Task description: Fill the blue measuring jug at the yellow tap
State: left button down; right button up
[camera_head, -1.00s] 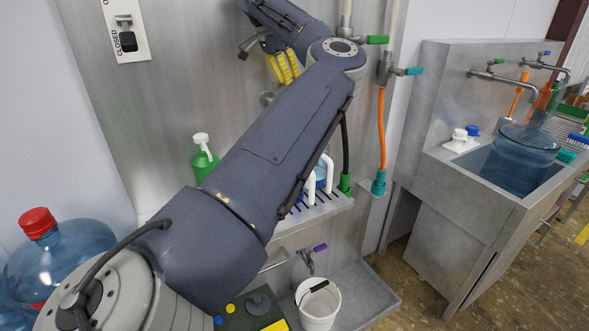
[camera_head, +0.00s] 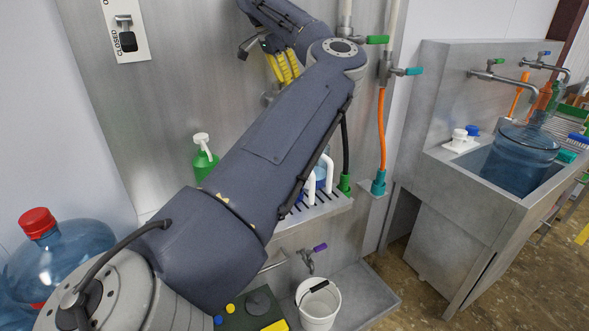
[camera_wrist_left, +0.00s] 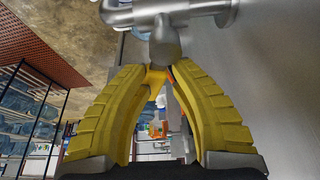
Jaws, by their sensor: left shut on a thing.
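My left gripper (camera_head: 284,68) is high against the steel back panel, its yellow fingers pointing down. In the left wrist view its fingertips (camera_wrist_left: 157,72) close on a small yellow piece, seemingly the yellow tap's handle (camera_wrist_left: 155,79), just below a metal tap body (camera_wrist_left: 165,42). In the head view this tap is mostly hidden by my arm. A blue vessel with white handles, likely the measuring jug (camera_head: 320,181), stands on the slotted ledge below, partly behind my forearm. I cannot tell whether it holds water. My right gripper is not in view.
A green pump bottle (camera_head: 204,160) stands left of my forearm. Taps with green (camera_head: 378,40) and teal (camera_head: 412,71) handles are at right; hoses hang below. A white bucket (camera_head: 318,304) sits under a purple-handled tap (camera_head: 319,248). A large water bottle (camera_head: 70,250) is at left.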

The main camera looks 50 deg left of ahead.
pick_arm(q)
jog(key=n, duration=0.1)
jog(key=a+n+y, duration=0.1)
jog(key=n, duration=0.1)
jog(key=n+y, duration=0.1)
jog(key=n, duration=0.1)
jog(key=shift+w+a, duration=0.2)
jog(key=shift+w, duration=0.05)
jog(key=c, duration=1)
grip_release()
jog(key=shift+c, duration=0.2)
jog(key=a+v, duration=0.1)
jog(key=v, duration=1.1)
jog(key=shift+d, duration=0.45)
